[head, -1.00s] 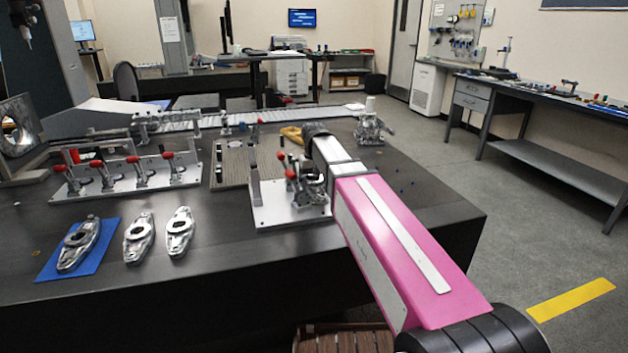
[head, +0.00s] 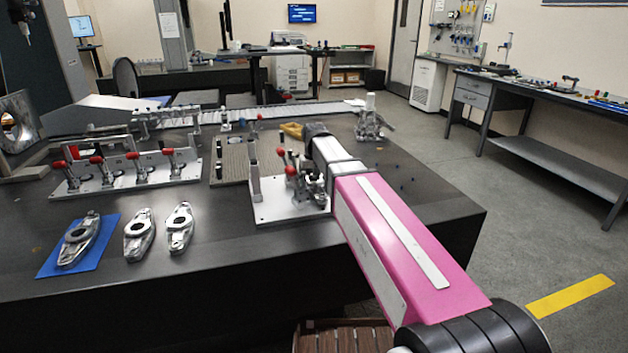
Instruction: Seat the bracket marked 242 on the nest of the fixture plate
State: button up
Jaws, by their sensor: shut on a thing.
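My arm reaches from the lower right over the table, and its far end hides my gripper and anything it holds. A light metal fixture plate (head: 275,211) with red-knobbed clamps stands beside and partly behind my arm. A longer plate (head: 130,182) with several red-knobbed clamps stands at the left. I cannot tell which plate has the nest. Three silver brackets lie at the front left: one (head: 76,250) on a blue mat (head: 50,268), one in the middle (head: 134,249), and one to its right (head: 177,243). Their markings are too small to read.
The dark table (head: 200,272) has bare room between the brackets and the fixture plate. A grey perforated plate (head: 231,162) lies behind. A yellow object (head: 291,130) is near my arm's far end. A metal device (head: 370,125) stands at the back right corner.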

jog(key=o, duration=1.2)
notch_tip(320, 180, up, 11)
jog(key=shift+f, duration=0.1)
